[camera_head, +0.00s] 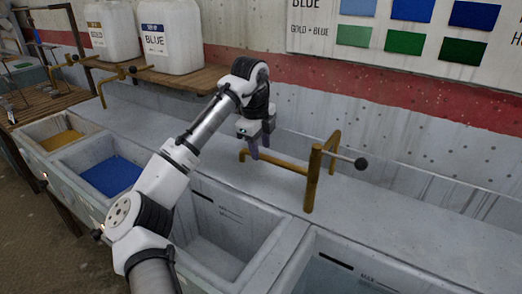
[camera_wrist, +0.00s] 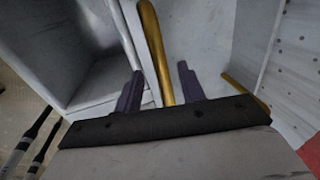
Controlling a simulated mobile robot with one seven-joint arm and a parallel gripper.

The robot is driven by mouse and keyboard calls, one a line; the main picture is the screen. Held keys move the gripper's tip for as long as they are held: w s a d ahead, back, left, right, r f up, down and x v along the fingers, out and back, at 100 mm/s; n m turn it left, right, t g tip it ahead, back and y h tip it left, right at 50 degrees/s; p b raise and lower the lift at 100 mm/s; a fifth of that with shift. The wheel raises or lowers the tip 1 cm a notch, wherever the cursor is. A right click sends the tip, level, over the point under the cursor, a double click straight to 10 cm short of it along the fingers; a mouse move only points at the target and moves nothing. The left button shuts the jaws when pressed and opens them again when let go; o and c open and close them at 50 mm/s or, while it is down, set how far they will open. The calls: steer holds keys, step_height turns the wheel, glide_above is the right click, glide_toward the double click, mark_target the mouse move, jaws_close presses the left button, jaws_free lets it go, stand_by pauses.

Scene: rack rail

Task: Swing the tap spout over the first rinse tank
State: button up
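The brass tap has an upright post (camera_head: 312,182) on the ledge behind the tanks. Its spout (camera_head: 275,161) points left from the post, over the ledge rather than over a tank. A side lever ends in a black knob (camera_head: 361,163). My gripper (camera_head: 259,147) is at the spout's far end. In the wrist view the spout (camera_wrist: 156,50) runs between the two dark fingers of my gripper (camera_wrist: 161,84), with a gap on each side. A grey tank (camera_head: 222,235) with level marks lies in front of the spout, partly hidden by my arm.
A tank marked MAX (camera_head: 335,278) stands to its right. A blue dye tank (camera_head: 110,177) and a yellow one (camera_head: 62,140) are to the left. Another brass tap (camera_head: 115,76) and white jugs (camera_head: 170,35) stand behind them. The ledge right of the post is clear.

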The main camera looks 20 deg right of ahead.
steer(key=shift+w+d+f, duration=0.15)
steer(key=shift+f, duration=0.9)
jaws_close()
